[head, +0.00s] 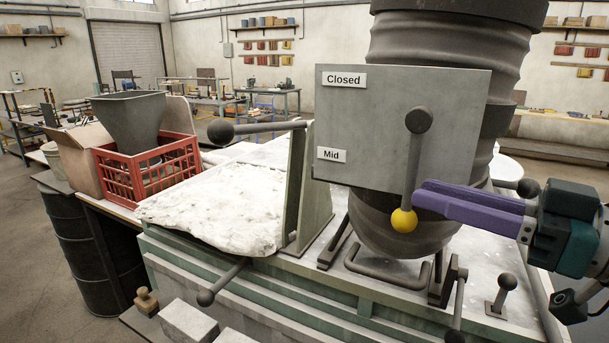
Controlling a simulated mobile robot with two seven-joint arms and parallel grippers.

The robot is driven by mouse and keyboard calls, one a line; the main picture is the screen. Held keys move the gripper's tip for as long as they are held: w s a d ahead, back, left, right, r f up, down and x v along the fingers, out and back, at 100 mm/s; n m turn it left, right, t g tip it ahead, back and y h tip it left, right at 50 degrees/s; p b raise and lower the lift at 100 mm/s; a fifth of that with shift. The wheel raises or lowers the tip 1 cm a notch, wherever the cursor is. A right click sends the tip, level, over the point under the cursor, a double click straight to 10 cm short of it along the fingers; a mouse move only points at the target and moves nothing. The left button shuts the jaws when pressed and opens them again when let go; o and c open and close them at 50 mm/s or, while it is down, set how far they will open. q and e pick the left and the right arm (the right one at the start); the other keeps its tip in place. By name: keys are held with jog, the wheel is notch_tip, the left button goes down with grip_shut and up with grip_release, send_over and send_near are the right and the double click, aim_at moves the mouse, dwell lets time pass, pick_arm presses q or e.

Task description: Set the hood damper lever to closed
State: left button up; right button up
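The damper lever (411,168) is a grey rod on a round pivot, fixed to the front of a grey plate (375,95). It hangs almost straight down, tilted slightly left, with a yellow knob (403,220) at its lower end. The plate has a "Closed" label (344,79) at upper left and a "Mid" label (331,155) at lower left; the lever points at neither. My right gripper (418,194) comes in from the right, its purple fingers close together. Their tips are just right of the lower rod and knob; contact is unclear. My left gripper is out of view.
A ribbed dark duct (445,45) rises behind the plate. A slanted metal bracket with a ball-ended lever (265,127) stands left of it. More ball-ended levers (224,280) stick out along the bench front. A red crate (150,168) with a grey hopper sits at left.

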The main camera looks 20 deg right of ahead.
aim_at(405, 209)
jog(key=shift+p+x, duration=0.35)
jog(key=shift+x, duration=1.65)
grip_shut()
jog(key=shift+a+r, duration=0.1)
